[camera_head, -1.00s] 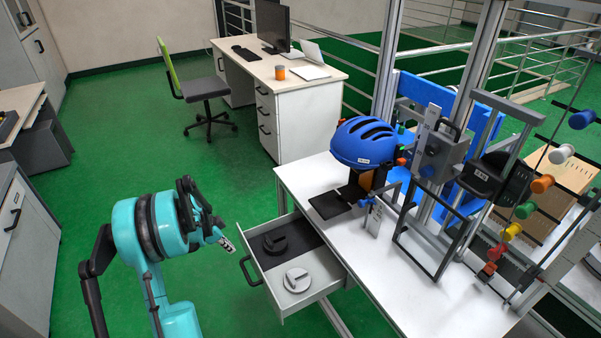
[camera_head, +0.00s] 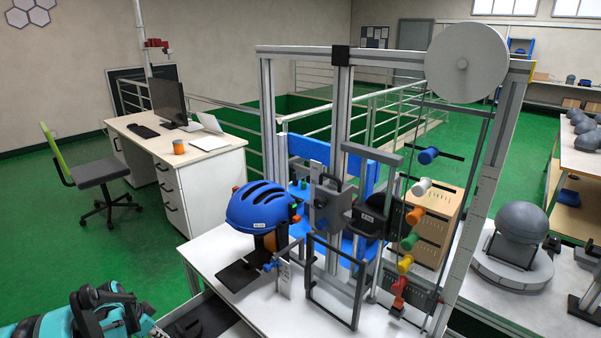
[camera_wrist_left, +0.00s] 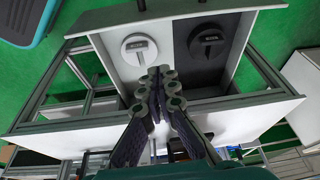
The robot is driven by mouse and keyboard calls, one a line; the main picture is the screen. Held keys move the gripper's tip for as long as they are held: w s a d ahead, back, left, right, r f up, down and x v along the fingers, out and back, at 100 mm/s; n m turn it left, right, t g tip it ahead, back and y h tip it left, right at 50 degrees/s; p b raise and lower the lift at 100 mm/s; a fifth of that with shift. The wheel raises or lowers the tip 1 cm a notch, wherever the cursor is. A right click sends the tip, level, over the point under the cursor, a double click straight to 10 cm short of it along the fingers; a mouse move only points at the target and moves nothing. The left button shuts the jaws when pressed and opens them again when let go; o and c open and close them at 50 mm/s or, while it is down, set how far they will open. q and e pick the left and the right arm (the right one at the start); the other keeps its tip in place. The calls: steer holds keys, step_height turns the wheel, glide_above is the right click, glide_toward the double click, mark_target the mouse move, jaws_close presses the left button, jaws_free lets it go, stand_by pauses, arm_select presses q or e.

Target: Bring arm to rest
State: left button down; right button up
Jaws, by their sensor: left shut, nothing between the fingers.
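My left arm (camera_head: 75,318) is teal and black and shows at the bottom left of the head view, cut off by the lower edge. My left gripper (camera_wrist_left: 160,75) is shut and empty in the wrist view, its fingers together. It points toward an open drawer (camera_wrist_left: 175,22) holding a white round disc (camera_wrist_left: 140,48) on a light floor and a dark round disc (camera_wrist_left: 207,41) on a dark floor. In the head view the drawer is mostly cut off at the bottom, just right of the arm. My right gripper is not in view.
A white worktable (camera_head: 214,245) carries a blue helmet (camera_head: 260,207) on a stand and a tall metal drop-tower frame (camera_head: 342,110). A desk (camera_head: 205,165) with a monitor and a chair (camera_head: 101,172) stand behind at left. Green floor is clear left of the worktable.

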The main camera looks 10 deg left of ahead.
arm_select(q)
steer(key=s+d+r+n+t+y, duration=0.1)
steer(key=s+d+r+n, duration=0.1)
steer(key=d+r, duration=0.5)
steer(key=s+d+r+n+y, duration=0.1)
steer(key=s+d+r, duration=0.1)
steer(key=d+r, duration=0.5)
steer(key=s+d+n+t, duration=0.2)
steer(key=s+d+n, duration=0.1)
steer(key=s+d, duration=0.8)
steer(key=shift+d+r+t, duration=0.2)
steer(key=shift+d+t, duration=0.2)
steer(key=shift+d, duration=1.25)
